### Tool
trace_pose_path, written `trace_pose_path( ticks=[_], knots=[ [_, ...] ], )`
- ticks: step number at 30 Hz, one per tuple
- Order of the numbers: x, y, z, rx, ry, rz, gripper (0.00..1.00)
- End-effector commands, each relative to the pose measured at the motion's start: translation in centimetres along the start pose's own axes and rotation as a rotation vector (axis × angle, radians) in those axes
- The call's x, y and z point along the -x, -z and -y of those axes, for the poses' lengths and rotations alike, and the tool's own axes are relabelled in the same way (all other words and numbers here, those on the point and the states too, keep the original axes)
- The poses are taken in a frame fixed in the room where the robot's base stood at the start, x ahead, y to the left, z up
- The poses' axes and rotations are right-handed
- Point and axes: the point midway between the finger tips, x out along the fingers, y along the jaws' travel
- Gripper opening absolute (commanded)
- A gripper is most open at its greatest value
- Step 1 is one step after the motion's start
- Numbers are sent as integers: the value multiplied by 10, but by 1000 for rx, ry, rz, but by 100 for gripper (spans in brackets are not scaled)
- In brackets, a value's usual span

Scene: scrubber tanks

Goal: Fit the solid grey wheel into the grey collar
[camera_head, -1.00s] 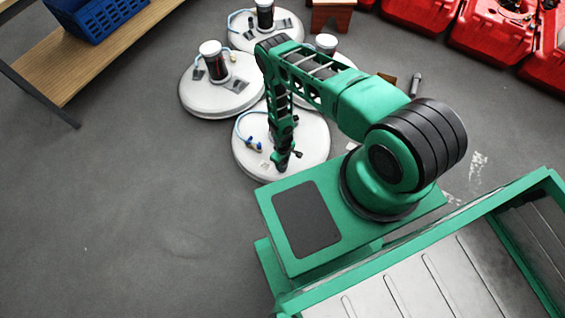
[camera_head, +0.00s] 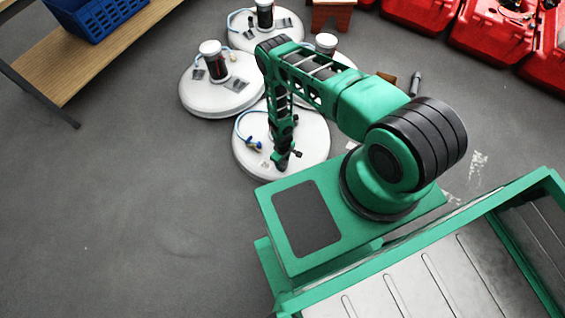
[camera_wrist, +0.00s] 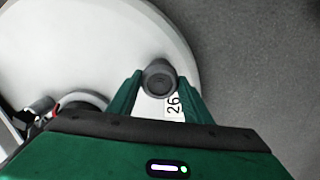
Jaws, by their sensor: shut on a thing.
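In the wrist view my gripper (camera_wrist: 160,92) has its two green fingers on either side of a round dark grey wheel (camera_wrist: 159,80) and is shut on it. A lighter grey round part (camera_wrist: 155,62) shows just behind the wheel; it may be the collar, and I cannot tell whether the wheel is inside it or only in front of it. In the head view my gripper (camera_head: 282,163) points down over the nearest white tank (camera_head: 307,138). The wheel and collar cannot be made out clearly there.
Other white tanks (camera_head: 205,97) with dark canisters stand close behind. A label reading 26 (camera_wrist: 173,106) lies below the wheel. A wooden shelf (camera_head: 75,70) with a blue crate (camera_head: 95,18) is at left, red cases (camera_head: 490,30) at right. The left floor is clear.

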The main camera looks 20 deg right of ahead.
Motion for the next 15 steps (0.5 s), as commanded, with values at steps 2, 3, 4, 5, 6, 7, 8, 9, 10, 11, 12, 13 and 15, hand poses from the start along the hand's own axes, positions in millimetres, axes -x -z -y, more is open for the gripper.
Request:
trace_pose_path(
  ticks=[2, 3, 4, 5, 6, 7, 8, 9, 10, 11, 12, 13, 15],
  knots=[
    [-1, 0, 0, 0, 0, 0, 22],
    [-1, 0, 0, 0, 0, 0, 22],
    [-2, 0, 0, 0, 0, 0, 22],
    [-2, 0, 0, 0, 0, 0, 22],
    [-3, 0, 0, 0, 0, 0, 22],
    [-3, 0, 0, 0, 0, 0, 22],
    [-3, 0, 0, 0, 0, 0, 22],
    [-3, 0, 0, 0, 0, 0, 22],
    [-3, 0, 0, 0, 0, 0, 22],
    [-3, 0, 0, 0, 0, 0, 22],
    [-3, 0, 0, 0, 0, 0, 22],
    [-3, 0, 0, 0, 0, 0, 22],
    [-3, 0, 0, 0, 0, 0, 50]
  ],
)
